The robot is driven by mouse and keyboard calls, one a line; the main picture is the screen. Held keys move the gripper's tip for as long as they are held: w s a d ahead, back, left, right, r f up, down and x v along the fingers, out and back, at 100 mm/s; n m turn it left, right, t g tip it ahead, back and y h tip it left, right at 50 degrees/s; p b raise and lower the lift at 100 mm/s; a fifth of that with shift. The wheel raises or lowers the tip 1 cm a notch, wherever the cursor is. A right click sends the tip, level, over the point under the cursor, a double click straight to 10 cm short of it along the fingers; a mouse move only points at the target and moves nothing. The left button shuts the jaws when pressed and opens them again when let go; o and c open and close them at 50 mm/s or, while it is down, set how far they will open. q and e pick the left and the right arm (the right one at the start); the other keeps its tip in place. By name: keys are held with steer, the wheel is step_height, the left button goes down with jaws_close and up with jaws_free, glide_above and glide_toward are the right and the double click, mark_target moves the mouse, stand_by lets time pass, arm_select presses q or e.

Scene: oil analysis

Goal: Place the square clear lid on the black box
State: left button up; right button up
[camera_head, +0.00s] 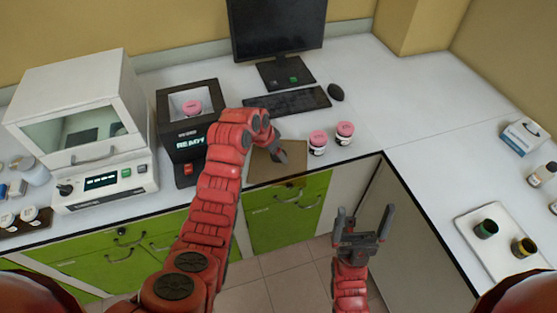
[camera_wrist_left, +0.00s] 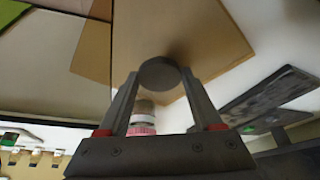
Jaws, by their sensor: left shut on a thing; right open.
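The black box (camera_head: 205,134) stands on the counter with a "READY" display on its front. A pink-capped jar (camera_head: 192,107) shows inside its top opening. The square lid (camera_head: 290,170) looks see-through and brownish. It is right of the box, at the counter's front edge; I cannot tell whether it touches the counter. My left gripper (camera_head: 277,153) is over the lid. In the left wrist view its fingers are shut on the lid's round dark knob (camera_wrist_left: 159,74), with the panel (camera_wrist_left: 215,40) beyond. My right gripper (camera_head: 364,224) is open and empty, in front of the counter above the floor.
Two pink-capped jars (camera_head: 318,143) (camera_head: 345,134) stand right of the lid. A keyboard (camera_head: 287,102), mouse (camera_head: 336,92) and monitor (camera_head: 277,30) are behind. A white machine (camera_head: 85,130) stands left of the box. A tray (camera_head: 485,265) with dark cups is on the right counter.

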arm_select(q)
jaws_close()
